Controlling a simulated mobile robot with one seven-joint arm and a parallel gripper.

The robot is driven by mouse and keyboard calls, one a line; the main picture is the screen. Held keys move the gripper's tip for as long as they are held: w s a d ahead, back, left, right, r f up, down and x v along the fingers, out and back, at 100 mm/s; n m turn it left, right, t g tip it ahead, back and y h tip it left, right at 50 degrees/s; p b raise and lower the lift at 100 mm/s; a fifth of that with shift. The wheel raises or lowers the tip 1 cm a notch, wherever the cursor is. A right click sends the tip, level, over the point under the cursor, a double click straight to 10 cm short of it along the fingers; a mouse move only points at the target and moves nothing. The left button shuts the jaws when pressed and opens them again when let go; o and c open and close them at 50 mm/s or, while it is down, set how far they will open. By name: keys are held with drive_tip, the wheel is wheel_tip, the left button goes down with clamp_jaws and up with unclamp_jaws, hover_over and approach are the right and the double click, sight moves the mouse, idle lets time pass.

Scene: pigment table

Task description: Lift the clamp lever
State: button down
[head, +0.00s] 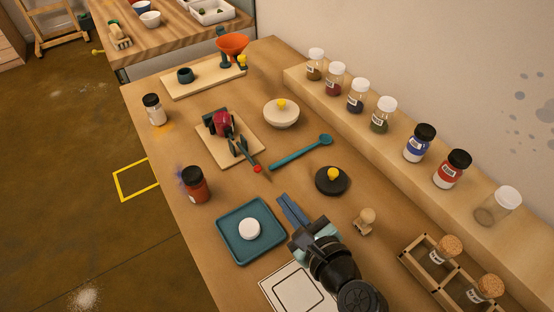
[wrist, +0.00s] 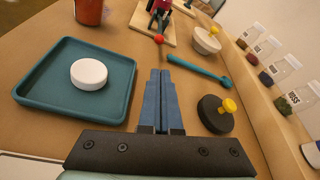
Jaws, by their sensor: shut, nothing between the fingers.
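The clamp (head: 222,123) stands on a light wooden board (head: 246,147), with a red body and dark parts. Its lever (head: 245,154) is a thin bar with a red knob (head: 257,169) at the near end, low and slanting toward me. In the wrist view the knob (wrist: 158,39) shows at the top middle, ahead of the fingertips. My gripper (head: 282,197) is shut and empty, its blue fingers together. It is over the table on the near side of the clamp, apart from the lever. The wrist view also shows the fingers (wrist: 160,73).
A teal tray (head: 223,237) with a white puck (head: 250,229) lies left of my gripper. A teal spoon (head: 300,152), a black lid with yellow knob (head: 332,181) and a lidded bowl (head: 281,114) are to the right. An orange-red jar (head: 195,188) stands left; jars line the back ledge.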

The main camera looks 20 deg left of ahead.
sight(267, 185)
drive_tip(key=shift+a, duration=0.3)
drive_tip(key=x, duration=0.9)
drive_tip(key=shift+b, duration=0.4)
drive_tip(key=shift+r+p, duration=0.15)
drive_tip(key=shift+p, duration=0.2)
drive_tip(key=shift+r+p, duration=0.15)
drive_tip(key=shift+p, duration=0.2)
drive_tip(key=shift+r+g+h+p, duration=0.1)
drive_tip(key=shift+g+h+p, duration=0.2)
drive_tip(key=shift+p, duration=0.4)
